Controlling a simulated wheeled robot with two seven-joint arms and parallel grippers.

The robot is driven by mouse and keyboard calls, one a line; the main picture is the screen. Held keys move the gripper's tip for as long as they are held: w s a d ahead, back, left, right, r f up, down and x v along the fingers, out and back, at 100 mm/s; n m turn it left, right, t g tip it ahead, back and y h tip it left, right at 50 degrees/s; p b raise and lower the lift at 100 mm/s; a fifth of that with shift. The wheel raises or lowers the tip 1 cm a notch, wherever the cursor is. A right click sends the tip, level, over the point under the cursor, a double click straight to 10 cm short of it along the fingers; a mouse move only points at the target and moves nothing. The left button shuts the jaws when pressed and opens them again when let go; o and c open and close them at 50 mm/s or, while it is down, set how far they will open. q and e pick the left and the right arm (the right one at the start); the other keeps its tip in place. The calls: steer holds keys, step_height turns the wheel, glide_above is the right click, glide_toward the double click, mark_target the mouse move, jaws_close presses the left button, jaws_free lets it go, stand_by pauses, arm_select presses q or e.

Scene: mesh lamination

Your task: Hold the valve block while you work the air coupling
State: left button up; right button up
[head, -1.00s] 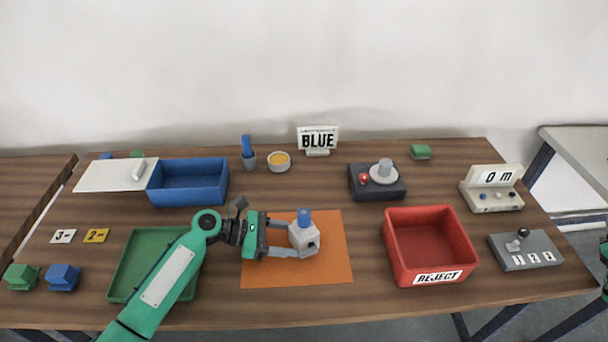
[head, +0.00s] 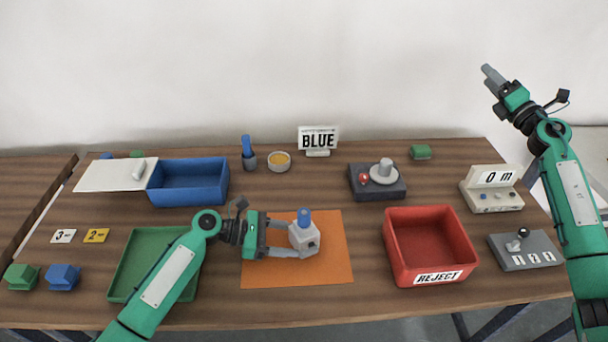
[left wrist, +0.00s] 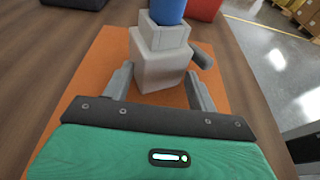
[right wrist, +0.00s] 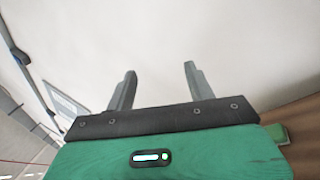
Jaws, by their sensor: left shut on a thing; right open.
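The valve block (head: 302,243) is a light grey block on the orange mat (head: 325,270), with a lever-like stub on one side in the left wrist view (left wrist: 158,68). The blue air coupling (head: 304,217) stands upright in its top socket and also shows in the left wrist view (left wrist: 168,11). My left gripper (head: 295,243) is shut on the valve block, one finger on each side. My right gripper (head: 488,76) is open and empty, raised high at the right, well away from the block. In the right wrist view its fingers (right wrist: 158,90) stand apart before bare wall.
A red REJECT bin (head: 431,240) stands right of the mat, a green tray (head: 125,285) left. Behind are a blue bin (head: 188,183), a cup of orange material (head: 279,161), a dark device (head: 377,184) and a BLUE sign (head: 318,139). A grey switch box (head: 525,252) sits far right.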

steer(key=a+n+g+y, duration=0.7)
steer(key=a+n, duration=0.3)
steer(key=a, duration=1.1)
steer(key=s+a+f+n+g, duration=0.1)
steer(key=s+a+n+g, duration=0.2)
steer(key=a+n+g, duration=0.75)
steer(key=n+g+h, duration=0.2)
steer(key=n+h, duration=0.9)
steer(key=h, duration=0.2)
glide_above(304, 212)
step_height(304, 212, down, 11)
step_height(304, 212, down, 11)
